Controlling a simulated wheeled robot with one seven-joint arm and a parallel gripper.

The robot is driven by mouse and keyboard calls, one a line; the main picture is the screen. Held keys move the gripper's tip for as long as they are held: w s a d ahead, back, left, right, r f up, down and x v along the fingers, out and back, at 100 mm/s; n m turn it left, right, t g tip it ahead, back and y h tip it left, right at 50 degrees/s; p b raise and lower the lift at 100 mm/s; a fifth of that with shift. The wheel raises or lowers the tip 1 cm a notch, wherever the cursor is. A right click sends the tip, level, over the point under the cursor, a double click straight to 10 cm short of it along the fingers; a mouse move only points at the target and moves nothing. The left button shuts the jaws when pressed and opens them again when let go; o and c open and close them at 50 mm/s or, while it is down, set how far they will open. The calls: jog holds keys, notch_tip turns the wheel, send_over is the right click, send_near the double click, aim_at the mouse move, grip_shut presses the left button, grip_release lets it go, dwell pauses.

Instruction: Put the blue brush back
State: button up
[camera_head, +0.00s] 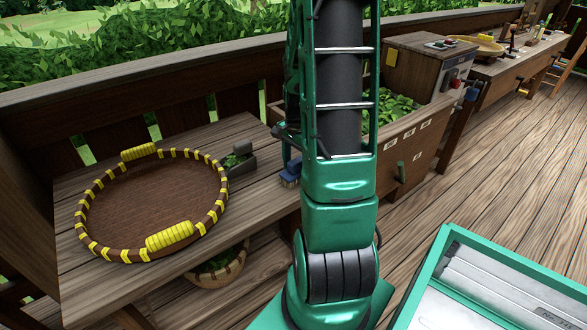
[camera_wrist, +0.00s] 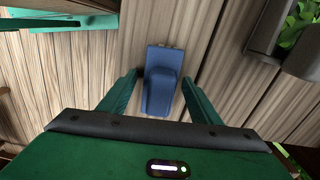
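The blue brush (camera_head: 291,172) lies near the right end of the wooden table in the head view, just left of my arm, which partly covers that area. My gripper (camera_wrist: 160,76) is open, with one green finger on each side of the brush and a small gap showing at both sides. I cannot tell how high the fingertips are above the planks. In the head view my arm hides the gripper.
A round tray (camera_head: 92,181) with yellow handles stands on the table (camera_head: 80,275). A small grey box with green leaves (camera_head: 240,160) sits between tray and brush. A planter (camera_head: 406,155) stands behind my arm. A wicker basket (camera_head: 217,272) is under the table.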

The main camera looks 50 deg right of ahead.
aim_at(295, 161)
dwell(0.3)
jog(key=r, duration=1)
jog(key=shift+w, duration=0.2)
jog(key=shift+r, duration=0.3)
jog(key=shift+s+a+r, duration=0.1)
jog(key=shift+a+r, duration=0.1)
jog(key=shift+r, duration=0.05)
jog(key=s+a+r+n, duration=0.4)
jog(key=s+a+n, duration=0.9)
jog(key=a, duration=0.3)
jog(key=shift+s+a, duration=0.2)
jog(key=shift+s, duration=0.25)
